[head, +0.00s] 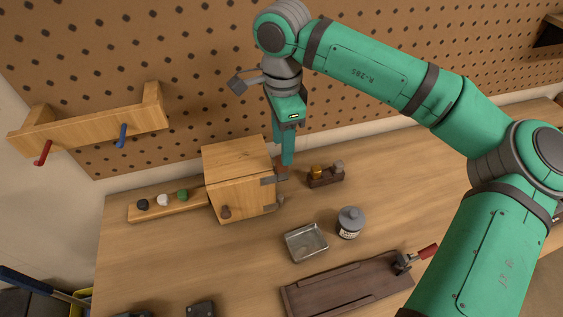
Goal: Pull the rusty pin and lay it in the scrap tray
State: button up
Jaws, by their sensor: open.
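A small wooden cabinet (240,165) stands at the back of the bench, with a round knob on its front. Grey hinge plates (268,181) show at its right front edge. A reddish-brown piece, likely the rusty pin (282,171), shows at the upper hinge, mostly covered by my gripper. My gripper (284,165) points down at this hinge with its jaws open. I cannot tell whether the fingers touch the pin. A shallow metal tray (306,242), likely the scrap tray, lies in front of the cabinet to the right and looks empty.
A lidded grey jar (350,222) stands right of the tray. A small brown holder (326,178) with two knobs is behind it. A dark board (345,286) with a red-handled clamp (403,263) lies in front. A strip with coloured knobs (163,205) is left of the cabinet.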

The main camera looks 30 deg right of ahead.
aim_at(282, 167)
jog(key=shift+a+f, duration=0.15)
jog(key=shift+f, duration=2.9)
jog(key=shift+c, duration=0.6)
jog(key=c, duration=1)
